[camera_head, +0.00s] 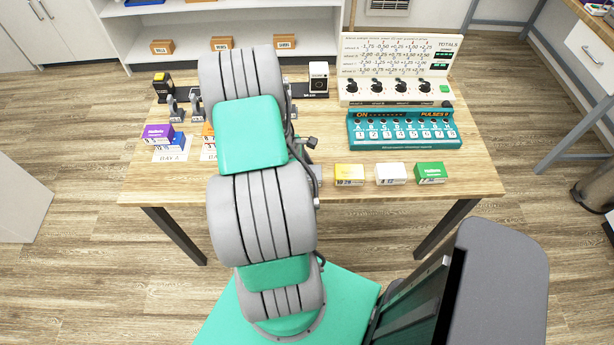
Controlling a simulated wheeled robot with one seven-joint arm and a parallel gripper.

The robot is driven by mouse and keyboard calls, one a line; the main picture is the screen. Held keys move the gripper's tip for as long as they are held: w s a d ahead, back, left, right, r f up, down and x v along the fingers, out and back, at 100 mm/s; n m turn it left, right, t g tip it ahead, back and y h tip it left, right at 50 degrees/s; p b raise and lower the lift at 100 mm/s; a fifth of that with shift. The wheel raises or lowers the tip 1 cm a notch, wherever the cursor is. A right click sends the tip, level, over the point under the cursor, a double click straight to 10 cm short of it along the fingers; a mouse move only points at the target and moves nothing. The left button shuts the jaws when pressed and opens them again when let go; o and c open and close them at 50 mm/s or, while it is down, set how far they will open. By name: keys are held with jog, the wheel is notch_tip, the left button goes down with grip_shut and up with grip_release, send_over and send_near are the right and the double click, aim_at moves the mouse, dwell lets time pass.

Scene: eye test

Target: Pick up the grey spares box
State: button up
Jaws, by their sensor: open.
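I see no box that is clearly grey and marked as spares. The part of the table behind my arm is hidden. Three small boxes stand in a row near the table's front edge, right of my arm: a yellow-topped box (349,175), a white box (391,174) and a green box (431,173). A purple box (158,134) and a blue box (167,144) sit together at the table's left. An orange box (207,129) is mostly hidden by my arm. My gripper does not show; my own arm links cover that area.
The wooden table (462,182) carries a white panel with knobs (400,90) and a teal switch unit (404,131) at the right back. A card (172,155) lies by the purple box. Brown boxes (222,43) stand on the shelf behind.

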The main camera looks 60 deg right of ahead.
jog(key=c, duration=1.5)
